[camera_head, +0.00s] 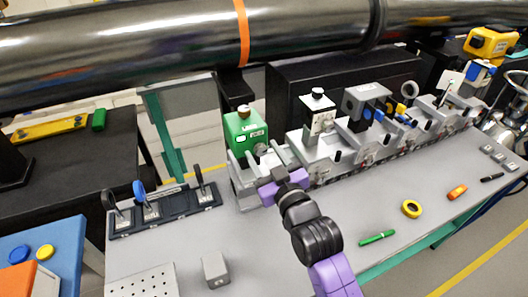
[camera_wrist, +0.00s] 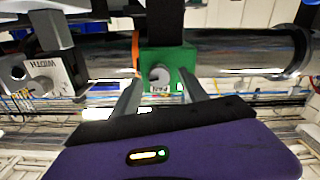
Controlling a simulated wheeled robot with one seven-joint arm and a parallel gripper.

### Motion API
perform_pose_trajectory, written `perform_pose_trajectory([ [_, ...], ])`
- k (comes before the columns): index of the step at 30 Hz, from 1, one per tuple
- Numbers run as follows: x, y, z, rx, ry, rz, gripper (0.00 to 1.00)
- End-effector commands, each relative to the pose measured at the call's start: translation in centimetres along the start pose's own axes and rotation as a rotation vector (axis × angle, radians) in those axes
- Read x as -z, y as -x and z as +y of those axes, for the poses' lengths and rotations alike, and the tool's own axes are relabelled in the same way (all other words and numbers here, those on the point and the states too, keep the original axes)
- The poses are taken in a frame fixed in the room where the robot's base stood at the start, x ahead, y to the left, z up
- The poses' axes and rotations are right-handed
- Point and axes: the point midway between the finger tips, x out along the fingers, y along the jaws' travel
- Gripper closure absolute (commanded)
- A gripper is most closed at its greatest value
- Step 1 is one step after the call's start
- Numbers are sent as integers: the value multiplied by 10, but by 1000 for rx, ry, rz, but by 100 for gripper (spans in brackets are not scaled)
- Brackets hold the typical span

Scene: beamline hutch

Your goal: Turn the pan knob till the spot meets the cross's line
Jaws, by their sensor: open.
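The pan knob (camera_wrist: 160,75) is a round grey knob on the face of a green box, with the label PAN below it in the wrist view. The green box (camera_head: 243,130) stands at the left end of the row of bench devices in the head view. My gripper (camera_head: 273,158) is in front of this box. In the wrist view my gripper (camera_wrist: 160,80) has its two fingers apart, one on each side of the knob in the picture. I cannot tell whether they touch it. I cannot make out the spot or the cross's line.
A grey device marked WIDTH (camera_wrist: 45,75) stands beside the green box. A dark rack with upright tools (camera_head: 165,208) and a grey block (camera_head: 215,269) lie left of my arm. Yellow tape (camera_head: 411,208) and a green pen (camera_head: 377,237) lie right. A large dark pipe (camera_head: 150,45) runs behind.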

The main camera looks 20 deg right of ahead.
Motion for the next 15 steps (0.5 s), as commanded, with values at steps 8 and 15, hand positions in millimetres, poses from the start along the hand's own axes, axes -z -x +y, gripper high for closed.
perform_pose_trajectory([
  [8,-1,0,0,0,0,-1,57],
  [15,-1,0,0,0,0,-1,100],
])
